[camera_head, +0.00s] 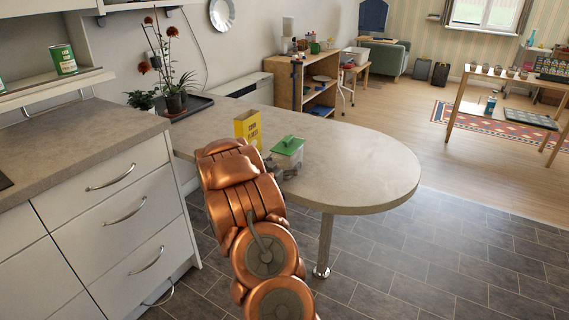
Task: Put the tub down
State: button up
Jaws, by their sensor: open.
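My copper-coloured arm reaches up from the bottom of the picture. My gripper (284,173) is at the near left side of the tub, low down and partly hidden behind my arm. It is open. I cannot tell whether its fingers touch the tub.
A yellow box (248,128) stands just behind and left of the tub. Potted plants (174,100) stand on a dark tray farther back left. The right part of the rounded counter is clear. White drawers (105,208) stand at left.

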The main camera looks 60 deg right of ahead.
jog(key=shift+s+a+r+b, duration=0.1)
jog(key=shift+s+a+b, duration=0.1)
jog(key=shift+a, duration=1.1)
jog(key=shift+s+a+b, duration=0.1)
jog(key=shift+s+a, duration=0.05)
jog(key=shift+a, duration=1.1)
jog(key=shift+s+a+r+b, duration=0.1)
jog(key=shift+s+a, duration=0.1)
jog(key=shift+a, duration=1.1)
